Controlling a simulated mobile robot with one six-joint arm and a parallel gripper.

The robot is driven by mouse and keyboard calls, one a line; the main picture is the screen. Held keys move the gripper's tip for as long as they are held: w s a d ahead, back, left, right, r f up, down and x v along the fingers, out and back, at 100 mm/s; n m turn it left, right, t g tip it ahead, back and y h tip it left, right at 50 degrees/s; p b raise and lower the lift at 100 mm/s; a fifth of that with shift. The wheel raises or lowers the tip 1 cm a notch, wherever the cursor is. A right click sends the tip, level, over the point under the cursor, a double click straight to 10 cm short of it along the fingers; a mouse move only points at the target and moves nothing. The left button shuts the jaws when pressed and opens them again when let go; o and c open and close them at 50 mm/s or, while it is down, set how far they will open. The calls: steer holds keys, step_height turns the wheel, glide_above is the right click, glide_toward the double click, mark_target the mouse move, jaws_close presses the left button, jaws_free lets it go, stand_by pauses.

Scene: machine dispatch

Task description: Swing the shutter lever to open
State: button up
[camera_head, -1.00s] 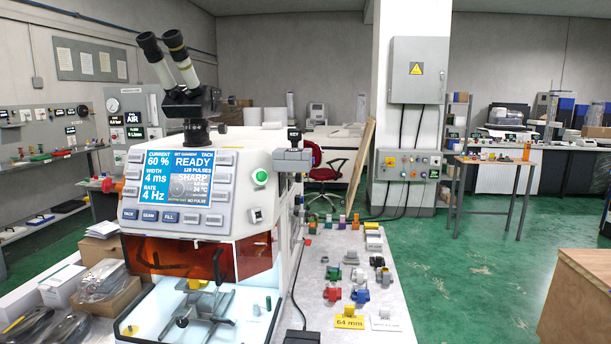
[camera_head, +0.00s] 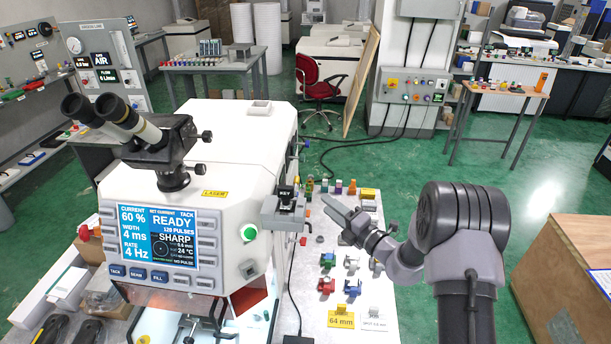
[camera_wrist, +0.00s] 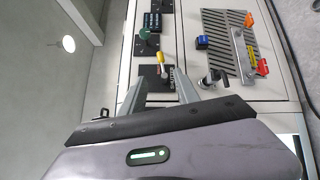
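My gripper (camera_wrist: 160,82) is open in the wrist view, its two grey fingers apart with nothing held between them. A small lever with a yellow-and-white tip (camera_wrist: 161,62) stands on a dark plate just beyond the fingertips, roughly in line with the gap. It looks like the shutter lever, but its label is not readable. In the head view my gripper (camera_head: 341,212) reaches left toward the right side of the white laser welder (camera_head: 240,130). The lever cannot be made out in the head view.
In the wrist view, a black knob lever (camera_wrist: 214,78) and a slotted plate (camera_wrist: 243,45) with blue, yellow and orange parts sit to the right. A green knob (camera_wrist: 144,33) is above. In the head view, small coloured parts (camera_head: 327,286) lie on the bench below my arm.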

steer(key=x, duration=1.3)
steer(key=shift+w, duration=0.1)
steer(key=shift+f, duration=0.1)
jaws_close()
